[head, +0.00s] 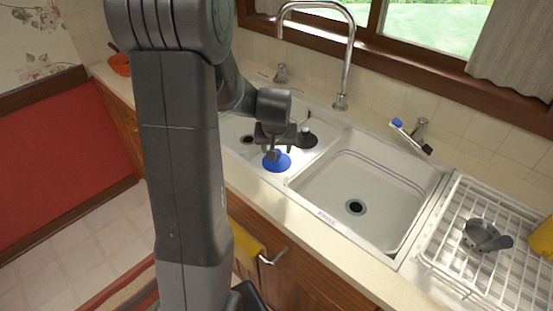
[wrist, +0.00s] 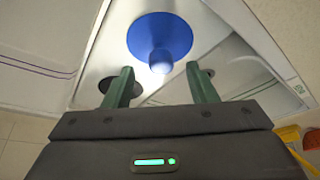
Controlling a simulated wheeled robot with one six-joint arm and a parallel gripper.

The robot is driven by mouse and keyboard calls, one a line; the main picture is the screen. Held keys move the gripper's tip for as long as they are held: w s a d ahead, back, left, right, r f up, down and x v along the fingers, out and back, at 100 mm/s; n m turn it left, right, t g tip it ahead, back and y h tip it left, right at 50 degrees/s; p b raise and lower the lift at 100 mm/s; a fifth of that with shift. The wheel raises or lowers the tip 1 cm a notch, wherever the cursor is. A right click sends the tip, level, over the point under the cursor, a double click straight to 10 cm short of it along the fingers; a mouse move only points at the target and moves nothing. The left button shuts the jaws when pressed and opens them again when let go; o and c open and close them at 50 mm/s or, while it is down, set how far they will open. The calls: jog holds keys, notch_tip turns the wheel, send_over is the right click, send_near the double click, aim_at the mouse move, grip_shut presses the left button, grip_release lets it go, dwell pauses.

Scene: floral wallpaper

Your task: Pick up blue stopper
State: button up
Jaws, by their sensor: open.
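The blue stopper (head: 277,162) is round and wide, with a narrower knob. In the head view it is at the left sink basin, close to the divider, under my gripper (head: 272,143). In the wrist view the blue stopper (wrist: 160,40) is at the top centre, its knob pointing toward my gripper (wrist: 162,80). The green fingers are apart, one on each side below the knob, and nothing is between them. In the head view my wrist partly covers the area just above the stopper.
The larger sink basin (head: 345,205) is empty. A tall faucet (head: 345,60) rises behind the basins. A dish brush (head: 410,135) lies at the back. A yellow towel (head: 246,246) hangs in front.

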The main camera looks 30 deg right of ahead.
aim_at(282, 162)
jog(key=shift+w+p+x, duration=0.15)
jog(key=shift+p+x, duration=0.1)
jog(key=shift+x, duration=0.95)
jog(key=shift+w+p+x, duration=0.15)
jog(key=shift+p+x, duration=0.05)
jog(key=shift+x, duration=1.05)
jog(key=shift+d+r, duration=0.1)
jog(key=shift+r, duration=0.1)
jog(key=c, duration=1.1)
jog(key=shift+r, duration=0.1)
